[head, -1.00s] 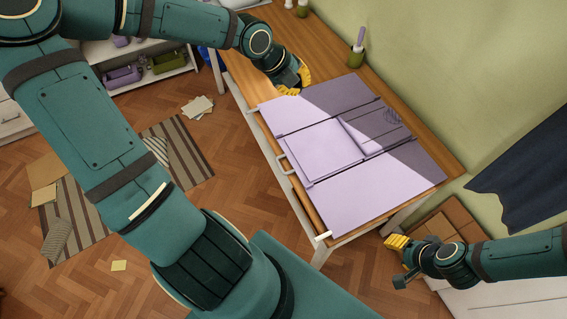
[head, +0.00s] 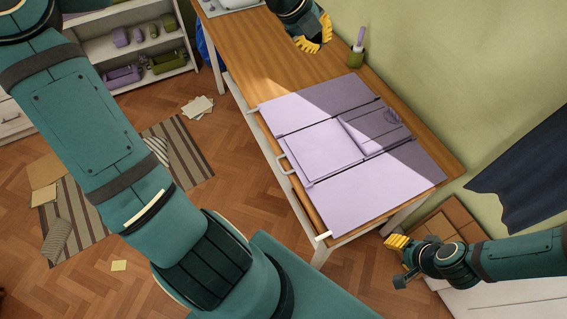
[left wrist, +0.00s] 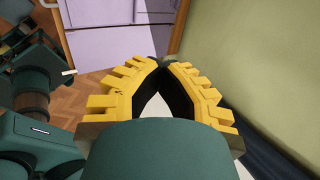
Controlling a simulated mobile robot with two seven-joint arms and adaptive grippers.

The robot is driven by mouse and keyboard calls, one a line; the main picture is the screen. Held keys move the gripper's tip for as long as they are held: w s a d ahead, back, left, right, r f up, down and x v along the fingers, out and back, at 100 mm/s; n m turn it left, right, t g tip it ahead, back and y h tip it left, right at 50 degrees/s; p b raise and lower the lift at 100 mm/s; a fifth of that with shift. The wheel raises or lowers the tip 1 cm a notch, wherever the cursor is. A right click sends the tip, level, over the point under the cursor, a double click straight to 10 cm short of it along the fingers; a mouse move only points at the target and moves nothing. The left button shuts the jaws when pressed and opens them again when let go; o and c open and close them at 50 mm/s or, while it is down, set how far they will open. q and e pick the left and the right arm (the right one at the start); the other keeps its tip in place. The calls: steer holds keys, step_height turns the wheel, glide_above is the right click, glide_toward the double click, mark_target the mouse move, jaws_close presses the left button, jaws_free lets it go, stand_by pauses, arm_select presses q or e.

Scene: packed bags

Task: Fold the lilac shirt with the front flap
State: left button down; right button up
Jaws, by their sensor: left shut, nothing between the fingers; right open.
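A lilac folding board (head: 375,193) of hinged panels lies flat on the wooden table. The lilac shirt (head: 322,149) lies on its middle as a flat rectangle, with a narrower folded layer at its wall-side end. Shirt and board are nearly the same colour, so their edges are hard to separate.
A green cup (head: 356,57) stands by the wall beyond the board. A handle (head: 283,165) and tabs stick out from the board's floor-side edge.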

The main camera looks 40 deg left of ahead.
arm_select(q)
steer(key=w+d+r, duration=0.1)
steer(key=w+r, duration=0.2)
steer(key=r, duration=0.7)
steer(key=shift+w+d+r, duration=0.15)
steer(key=shift+w+d, duration=0.1)
steer(key=shift+d, duration=0.15)
